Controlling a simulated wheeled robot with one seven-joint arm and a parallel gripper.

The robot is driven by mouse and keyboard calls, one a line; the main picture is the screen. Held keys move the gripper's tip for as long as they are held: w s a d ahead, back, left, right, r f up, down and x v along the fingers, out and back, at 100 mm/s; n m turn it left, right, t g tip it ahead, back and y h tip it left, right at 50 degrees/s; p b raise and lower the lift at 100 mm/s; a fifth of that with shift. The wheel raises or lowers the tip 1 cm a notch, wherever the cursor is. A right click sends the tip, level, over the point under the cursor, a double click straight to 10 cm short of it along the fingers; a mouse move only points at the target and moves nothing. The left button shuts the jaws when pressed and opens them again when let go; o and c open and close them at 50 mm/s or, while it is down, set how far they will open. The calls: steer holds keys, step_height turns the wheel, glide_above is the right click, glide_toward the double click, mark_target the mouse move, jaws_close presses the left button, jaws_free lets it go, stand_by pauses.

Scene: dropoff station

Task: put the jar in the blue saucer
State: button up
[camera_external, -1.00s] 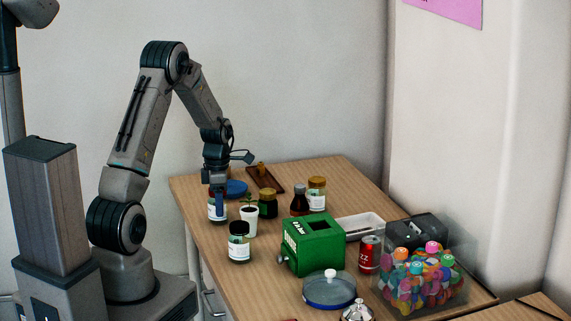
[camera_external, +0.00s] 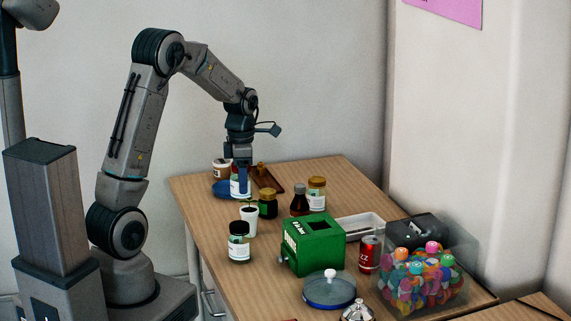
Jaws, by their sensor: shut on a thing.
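My gripper (camera_external: 241,178) points down at the far left of the table and is shut on a jar (camera_external: 238,188) with a white label. Blue fingers cover part of the jar. The jar is upright, over or in the blue saucer (camera_external: 220,189). The saucer shows mainly to the left of the jar, with the rest hidden. I cannot tell whether the jar's bottom touches the saucer.
A white cup (camera_external: 248,220), a dark jar (camera_external: 267,204), a bottle (camera_external: 299,201) and a green box (camera_external: 313,246) stand nearer.

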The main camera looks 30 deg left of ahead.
steer(key=w+a+r+p, duration=0.2)
steer(key=w+p, duration=0.1)
steer(key=w, duration=0.5)
steer(key=w+a+r+p, duration=0.1)
steer(key=w+a+p, duration=0.15)
steer(key=w, duration=0.55)
steer(key=shift+m, duration=0.4)
steer(key=w+a+f+p, duration=0.1)
steer(key=a+f, duration=0.2)
steer(key=w+a+f+p, duration=0.1)
steer(key=w+a+f, duration=0.1)
steer(key=a+f, duration=0.2)
steer(key=w+a+f+p, duration=0.1)
steer(key=a+f, duration=0.2)
steer(key=shift+w+a+f, duration=0.35)
steer(key=shift+f+b, duration=0.55)
steer(key=shift+f, duration=0.15)
steer(key=o, duration=1.1)
steer(key=shift+r, duration=0.15)
